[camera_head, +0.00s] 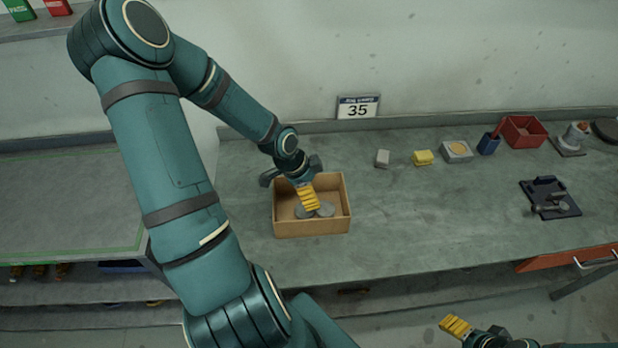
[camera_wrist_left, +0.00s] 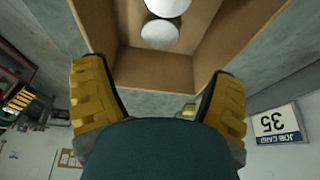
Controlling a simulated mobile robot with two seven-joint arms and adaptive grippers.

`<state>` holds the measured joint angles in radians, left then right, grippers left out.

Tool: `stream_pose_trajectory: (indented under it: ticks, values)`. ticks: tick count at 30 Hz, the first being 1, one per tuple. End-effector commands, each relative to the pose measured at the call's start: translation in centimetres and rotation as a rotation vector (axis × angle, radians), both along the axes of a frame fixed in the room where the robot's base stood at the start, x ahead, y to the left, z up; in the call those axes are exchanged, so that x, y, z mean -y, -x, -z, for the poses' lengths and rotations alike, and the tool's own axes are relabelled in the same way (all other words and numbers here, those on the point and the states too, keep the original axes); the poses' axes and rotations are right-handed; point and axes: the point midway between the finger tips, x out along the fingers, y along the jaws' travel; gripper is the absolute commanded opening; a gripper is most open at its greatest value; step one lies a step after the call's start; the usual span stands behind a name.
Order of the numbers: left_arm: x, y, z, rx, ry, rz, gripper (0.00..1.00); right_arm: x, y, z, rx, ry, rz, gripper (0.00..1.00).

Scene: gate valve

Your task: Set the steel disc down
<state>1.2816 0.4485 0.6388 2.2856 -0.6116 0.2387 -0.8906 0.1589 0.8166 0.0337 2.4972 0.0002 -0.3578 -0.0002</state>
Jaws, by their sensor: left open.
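Two grey steel discs lie in the open cardboard box, one of them (camera_head: 326,210) to the right of my left gripper's fingers. The discs also show in the left wrist view, one whole (camera_wrist_left: 160,36) and one cut by the top edge (camera_wrist_left: 168,6). The box (camera_head: 312,228) stands on the bench. My left gripper (camera_head: 310,203) is over the box, pointing down, its yellow fingers spread with nothing between them. Its fingers hide part of the discs in the head view. My right gripper (camera_head: 455,326) is low at the right, away from the bench items; its jaw opening is unclear.
A job card sign marked 35 (camera_head: 358,107) stands at the wall behind the box. A grey block (camera_head: 383,158), yellow block (camera_head: 423,158), red bin (camera_head: 523,132) and dark fixture (camera_head: 549,198) are to the right. The bench between box and fixture is clear.

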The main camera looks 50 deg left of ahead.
Motion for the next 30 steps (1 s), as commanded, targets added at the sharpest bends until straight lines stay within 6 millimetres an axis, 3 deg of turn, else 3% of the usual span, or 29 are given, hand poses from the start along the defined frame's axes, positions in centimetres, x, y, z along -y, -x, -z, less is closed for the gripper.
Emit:
stream_pose_trajectory:
  ticks: [7, 30]
  values:
    - [-0.4, 0.5, -1.7, 0.000, 0.001, -0.002, 0.85, 0.0, 0.0, -1.0, 0.000, -0.001, -0.002, 0.67]
    - [-0.5, 0.6, -1.7, 0.000, 0.000, -0.001, 0.85, 0.0, -0.1, -1.0, 0.000, -0.001, -0.002, 0.67]
